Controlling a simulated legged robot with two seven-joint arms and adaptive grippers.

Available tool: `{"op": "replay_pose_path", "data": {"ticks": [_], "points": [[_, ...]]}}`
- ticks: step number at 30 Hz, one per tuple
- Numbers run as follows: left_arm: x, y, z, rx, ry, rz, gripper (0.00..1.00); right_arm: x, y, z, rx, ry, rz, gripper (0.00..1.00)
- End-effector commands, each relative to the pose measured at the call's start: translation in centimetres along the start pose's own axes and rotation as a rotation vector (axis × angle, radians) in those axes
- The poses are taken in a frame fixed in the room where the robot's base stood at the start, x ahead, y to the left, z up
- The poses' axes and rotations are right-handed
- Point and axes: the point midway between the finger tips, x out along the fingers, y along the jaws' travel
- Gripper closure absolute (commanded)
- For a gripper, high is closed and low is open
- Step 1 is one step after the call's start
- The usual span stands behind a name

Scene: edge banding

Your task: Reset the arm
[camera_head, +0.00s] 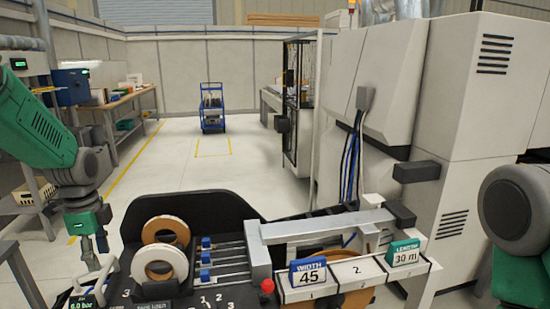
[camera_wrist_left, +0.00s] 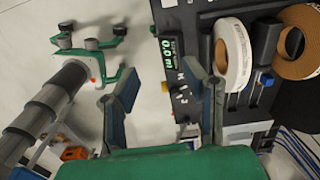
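My left gripper (camera_head: 95,245) hangs from the green left arm at the left of the head view, beside the left end of the edge banding station (camera_head: 205,213). In the left wrist view its two fingers (camera_wrist_left: 162,85) stand apart with nothing between them. A white roll (camera_head: 159,266) and a brown roll (camera_head: 166,231) of banding stand in the station, to the right of this gripper; the white roll (camera_wrist_left: 232,55) also shows in the left wrist view. Part of my right arm shows at the right edge of the head view; its gripper is out of view.
A blue WIDTH 45 sign (camera_head: 310,277) and a green LENGTH sign (camera_head: 404,254) stand at the station's front right. A red knob (camera_head: 267,286) is near them. A large white machine (camera_head: 475,130) rises behind right. A blue cart (camera_head: 212,108) stands far back on open floor.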

Motion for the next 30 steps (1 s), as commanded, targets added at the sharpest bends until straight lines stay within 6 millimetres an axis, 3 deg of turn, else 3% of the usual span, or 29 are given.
{"op": "replay_pose_path", "data": {"ticks": [10,17,20,24,27,30], "points": [[7.6,2.8,-1.8,-0.145,-0.014,-0.005,0.61,1.5,0.0,0.0,0.0,0.002,0.0,0.6],[15.1,6.9,-3.2,-0.315,-0.02,-0.02,0.61,3.0,0.0,0.1,0.0,0.001,0.0,0.6],[19.7,10.1,-4.1,-0.424,-0.022,-0.024,0.61,4.1,0.0,0.2,0.0,0.001,0.0,0.6],[27.2,17.4,-5.0,-0.647,-0.016,-0.03,0.61,6.1,0.0,0.3,0.0,0.001,0.0,0.6],[31.2,23.3,-5.3,-0.824,-0.001,-0.033,0.61,7.6,-0.1,0.4,0.0,0.001,0.0,0.6],[33.5,28.4,-5.4,-0.983,0.017,-0.032,0.61,8.7,-0.1,0.4,0.0,0.001,0.0,0.6]]}}
